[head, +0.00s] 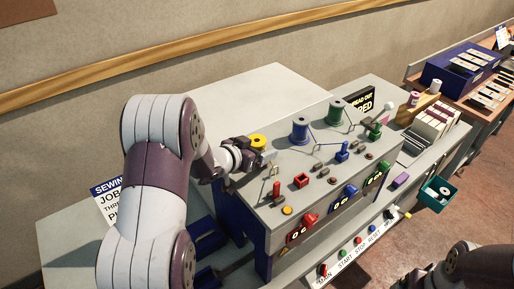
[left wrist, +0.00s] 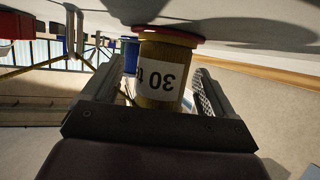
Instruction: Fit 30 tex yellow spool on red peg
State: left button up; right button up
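The yellow spool (head: 257,140) is at the left end of the grey machine top, at the tips of my left gripper (head: 255,155). In the left wrist view the spool (left wrist: 163,75) shows an upside-down label reading 30. A red disc (left wrist: 168,32) lies against its flange, between the spool and the grey surface. My left gripper's fingers (left wrist: 158,85) stand on both sides of the spool, with a gap visible on the left, so it looks open around it. The red peg's shaft is hidden. Part of my right arm (head: 465,265) shows at the lower right; its fingers are not clear.
A teal bin (head: 437,194) hangs at the right edge.

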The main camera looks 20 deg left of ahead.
pick_arm(q)
jog(key=shift+s+a, duration=0.1)
jog(key=shift+s, duration=0.2)
jog(key=b+v, duration=0.2)
jog(key=v, duration=1)
jog(key=shift+r, duration=0.25)
jog(key=shift+f, duration=0.1)
